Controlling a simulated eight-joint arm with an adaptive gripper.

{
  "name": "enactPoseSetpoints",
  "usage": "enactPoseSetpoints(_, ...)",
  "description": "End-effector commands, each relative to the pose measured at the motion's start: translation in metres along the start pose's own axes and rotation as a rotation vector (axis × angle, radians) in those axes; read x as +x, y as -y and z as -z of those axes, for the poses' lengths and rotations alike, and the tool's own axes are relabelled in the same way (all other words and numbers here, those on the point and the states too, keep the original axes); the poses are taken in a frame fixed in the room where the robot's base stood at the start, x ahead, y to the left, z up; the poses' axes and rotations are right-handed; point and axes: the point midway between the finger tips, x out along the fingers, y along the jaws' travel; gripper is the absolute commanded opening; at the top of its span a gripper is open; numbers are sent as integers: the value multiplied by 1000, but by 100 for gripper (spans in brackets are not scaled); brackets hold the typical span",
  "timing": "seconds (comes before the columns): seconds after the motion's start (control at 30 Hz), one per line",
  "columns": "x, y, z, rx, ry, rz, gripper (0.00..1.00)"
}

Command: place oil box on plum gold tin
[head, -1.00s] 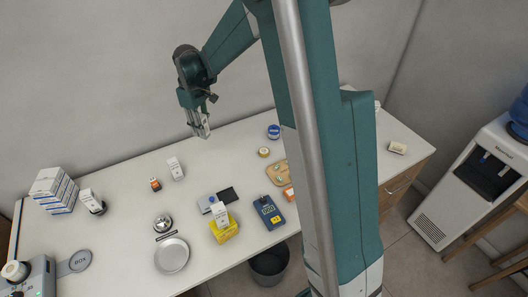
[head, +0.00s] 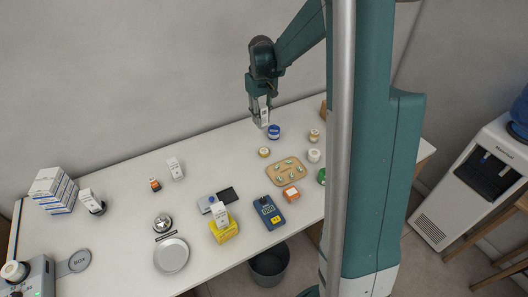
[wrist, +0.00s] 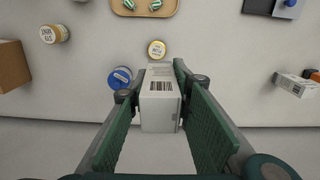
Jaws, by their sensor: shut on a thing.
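My gripper (head: 264,118) is shut on a white oil box (wrist: 160,88) with a barcode on its end. It holds the box in the air over the counter's back part. A small round gold tin (head: 263,152), which fits the plum gold tin, stands on the counter nearer the head camera than the box. It also shows in the wrist view (wrist: 157,50), just beyond the box's far end. The tin's lid is bare; its print is too small to read. The box and the tin look apart.
A gold-sided jar (head: 314,135), a white jar (head: 314,155) and a wooden tray (head: 272,172) are nearby. A brown box (wrist: 12,66) is at the wrist view's left. Counter left of the gold tin is clear.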

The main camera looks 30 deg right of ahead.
Motion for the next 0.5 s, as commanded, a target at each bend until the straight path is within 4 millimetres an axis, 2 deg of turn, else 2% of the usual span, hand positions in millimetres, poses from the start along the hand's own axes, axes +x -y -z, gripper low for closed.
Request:
enactPoseSetpoints(0.07, 0, -12, -6, 31, 0, 0, 9)
enactPoseSetpoints(0.3, 36, -9, -4, 24, 0, 0, 9)
enactPoseSetpoints(0.5, 49, -9, -4, 23, 0, 0, 9)
